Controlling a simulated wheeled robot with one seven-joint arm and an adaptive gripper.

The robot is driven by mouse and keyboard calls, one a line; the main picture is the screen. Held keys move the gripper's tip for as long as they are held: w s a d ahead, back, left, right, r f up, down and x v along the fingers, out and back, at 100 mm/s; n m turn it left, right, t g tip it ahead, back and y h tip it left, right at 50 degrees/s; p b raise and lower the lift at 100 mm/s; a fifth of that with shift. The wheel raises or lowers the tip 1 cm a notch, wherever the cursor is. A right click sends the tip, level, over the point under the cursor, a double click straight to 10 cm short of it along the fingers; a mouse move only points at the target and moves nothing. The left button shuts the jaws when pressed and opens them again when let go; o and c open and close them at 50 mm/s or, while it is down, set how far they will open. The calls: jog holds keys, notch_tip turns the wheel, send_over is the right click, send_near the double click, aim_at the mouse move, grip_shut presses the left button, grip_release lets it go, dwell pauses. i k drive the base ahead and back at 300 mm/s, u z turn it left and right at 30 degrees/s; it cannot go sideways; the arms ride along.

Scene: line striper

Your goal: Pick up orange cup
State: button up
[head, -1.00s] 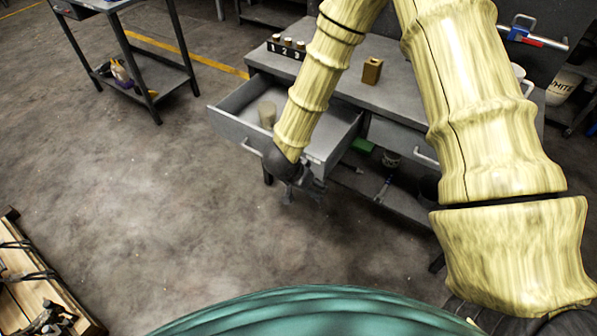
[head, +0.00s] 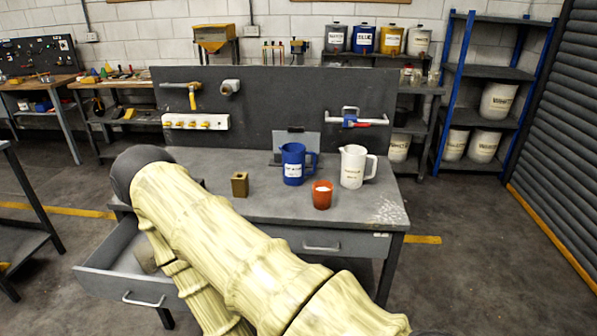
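The orange cup (head: 322,195) stands upright on the grey workbench (head: 262,207), near its front edge, in the head view. My arm crosses the lower left and middle of the view, in front of the bench's left part. My gripper is not visible now.
The bench's left drawer (head: 122,285) stands open, with an object partly hidden behind my arm. The right drawer (head: 322,246) is shut. A small brown block (head: 240,184) sits left of the cup. A back panel (head: 262,112) holds valves. Floor to the right is clear.

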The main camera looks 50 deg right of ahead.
aim_at(323, 189)
jog(key=u, duration=0.8)
jog(key=i, duration=0.9)
jog(key=z, duration=3.1)
jog(key=i, duration=0.5)
jog(key=z, duration=0.05)
